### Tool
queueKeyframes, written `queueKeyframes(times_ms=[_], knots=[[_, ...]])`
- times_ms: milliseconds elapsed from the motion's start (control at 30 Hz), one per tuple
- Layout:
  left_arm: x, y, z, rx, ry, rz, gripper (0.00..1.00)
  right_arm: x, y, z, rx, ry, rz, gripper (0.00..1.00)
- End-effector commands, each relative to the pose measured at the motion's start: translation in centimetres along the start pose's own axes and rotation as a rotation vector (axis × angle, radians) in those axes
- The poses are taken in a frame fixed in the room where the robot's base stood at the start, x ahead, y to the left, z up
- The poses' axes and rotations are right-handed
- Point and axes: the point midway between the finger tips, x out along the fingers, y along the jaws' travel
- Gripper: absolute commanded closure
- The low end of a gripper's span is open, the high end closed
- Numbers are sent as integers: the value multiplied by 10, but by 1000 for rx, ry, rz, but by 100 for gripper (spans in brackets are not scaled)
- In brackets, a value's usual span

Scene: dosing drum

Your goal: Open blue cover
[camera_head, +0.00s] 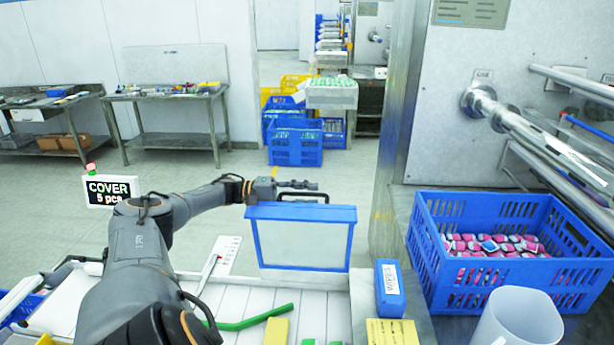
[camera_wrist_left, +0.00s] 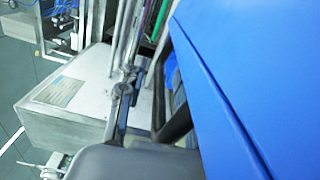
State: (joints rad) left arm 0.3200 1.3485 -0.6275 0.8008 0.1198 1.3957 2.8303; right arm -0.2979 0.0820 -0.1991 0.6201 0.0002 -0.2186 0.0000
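The blue cover (camera_head: 304,213) is a blue-framed panel with a pale, see-through middle, standing upright at the centre of the head view. A dark handle (camera_head: 302,196) rises from its top edge. My left gripper (camera_head: 304,186) lies level just above the handle, pointing right. In the left wrist view the cover's blue face (camera_wrist_left: 240,80) fills the right side, with the black handle (camera_wrist_left: 162,115) beside it. The left fingers (camera_wrist_left: 124,98) are to the left of the handle there. I cannot tell whether they touch it or how far apart they are. My right gripper is not in view.
A blue crate (camera_head: 520,280) of pink-and-white pieces stands at right, with a white jug (camera_head: 517,320) in front. A blue box (camera_head: 390,290) stands right of the cover. A green bar (camera_head: 250,320) lies on the near surface. The floor behind is mostly clear.

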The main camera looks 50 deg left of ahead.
Motion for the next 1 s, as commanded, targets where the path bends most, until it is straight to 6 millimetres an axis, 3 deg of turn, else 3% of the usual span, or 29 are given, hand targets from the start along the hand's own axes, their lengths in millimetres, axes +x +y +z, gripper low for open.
queueKeyframes(times_ms=[500, 1000], knots=[[-68, 0, -1, 0, 2, 0, 66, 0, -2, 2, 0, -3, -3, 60], [-74, 0, 0, 0, 0, 0, 66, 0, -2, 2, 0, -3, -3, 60]])
